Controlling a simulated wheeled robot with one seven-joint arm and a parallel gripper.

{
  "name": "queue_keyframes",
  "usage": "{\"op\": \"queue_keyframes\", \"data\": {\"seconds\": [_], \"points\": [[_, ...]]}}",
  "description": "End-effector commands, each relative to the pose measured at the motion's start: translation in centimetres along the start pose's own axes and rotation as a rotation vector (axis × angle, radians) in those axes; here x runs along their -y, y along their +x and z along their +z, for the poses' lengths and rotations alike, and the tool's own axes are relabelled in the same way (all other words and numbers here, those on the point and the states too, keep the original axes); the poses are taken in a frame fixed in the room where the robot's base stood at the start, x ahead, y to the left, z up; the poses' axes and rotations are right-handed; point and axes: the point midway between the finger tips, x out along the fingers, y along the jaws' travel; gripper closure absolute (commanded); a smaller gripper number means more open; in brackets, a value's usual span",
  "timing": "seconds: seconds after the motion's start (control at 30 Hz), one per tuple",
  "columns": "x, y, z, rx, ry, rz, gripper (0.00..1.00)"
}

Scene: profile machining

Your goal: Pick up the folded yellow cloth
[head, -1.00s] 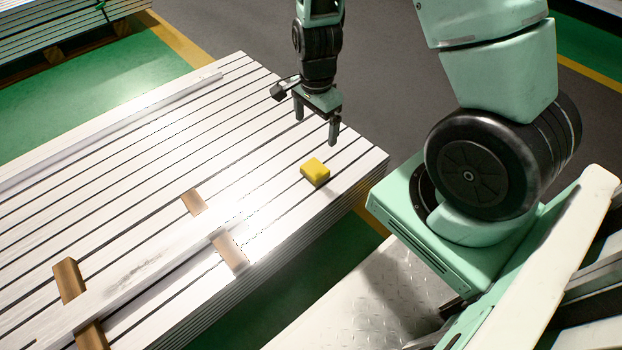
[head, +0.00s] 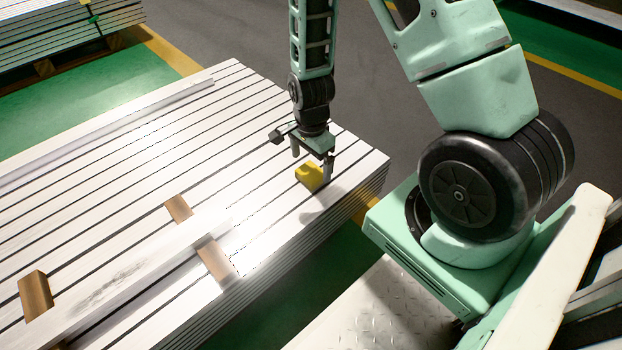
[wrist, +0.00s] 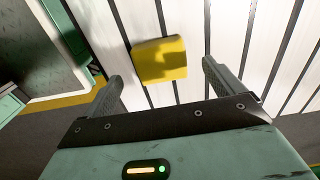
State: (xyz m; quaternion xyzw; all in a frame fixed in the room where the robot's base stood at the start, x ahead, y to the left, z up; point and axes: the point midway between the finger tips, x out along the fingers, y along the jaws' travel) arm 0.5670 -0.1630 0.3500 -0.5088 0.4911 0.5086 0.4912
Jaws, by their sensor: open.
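The folded yellow cloth (head: 309,177) lies on the white slatted profile stack (head: 130,190), near its right corner. In the wrist view the cloth (wrist: 160,60) shows ahead of the jaws, roughly between their lines and slightly to the left. My gripper (head: 311,167) is open, pointing down, close to the cloth. In the head view one finger overlaps the cloth's right side. My gripper also shows in the wrist view (wrist: 163,77), with nothing between its fingers. I cannot tell whether a finger touches the cloth.
Brown wooden blocks (head: 179,209) and a long loose profile (head: 130,282) lie on the stack at the front left. Another long bar (head: 120,120) lies along the far left side. The stack around the cloth is clear.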

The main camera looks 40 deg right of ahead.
Motion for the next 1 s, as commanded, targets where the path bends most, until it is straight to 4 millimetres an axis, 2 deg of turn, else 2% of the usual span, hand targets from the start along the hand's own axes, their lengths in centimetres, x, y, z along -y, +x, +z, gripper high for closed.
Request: {"op": "queue_keyframes", "data": {"seconds": [0.03, 0.13, 0.4, 0.43, 0.6, 0.67, 0.7, 0.87, 1.0], "points": [[0.1, 1.4, -0.1, 0.000, 0.000, 0.000, 0.06], [0.0, 2.8, -0.1, 0.001, 0.001, 0.002, 0.06], [0.1, 2.9, -0.1, 0.001, 0.000, 0.000, 0.06], [0.1, 2.9, -0.1, 0.001, 0.000, 0.000, 0.09], [0.1, 2.9, -0.1, 0.001, 0.000, 0.000, 0.55], [0.1, 2.9, -0.1, 0.001, 0.000, 0.000, 0.55], [0.1, 2.9, -0.1, 0.001, 0.000, 0.000, 0.58], [0.1, 2.9, -0.1, 0.001, 0.000, 0.000, 0.59], [0.1, 1.6, -0.1, 0.000, 0.001, -0.001, 0.59]]}}
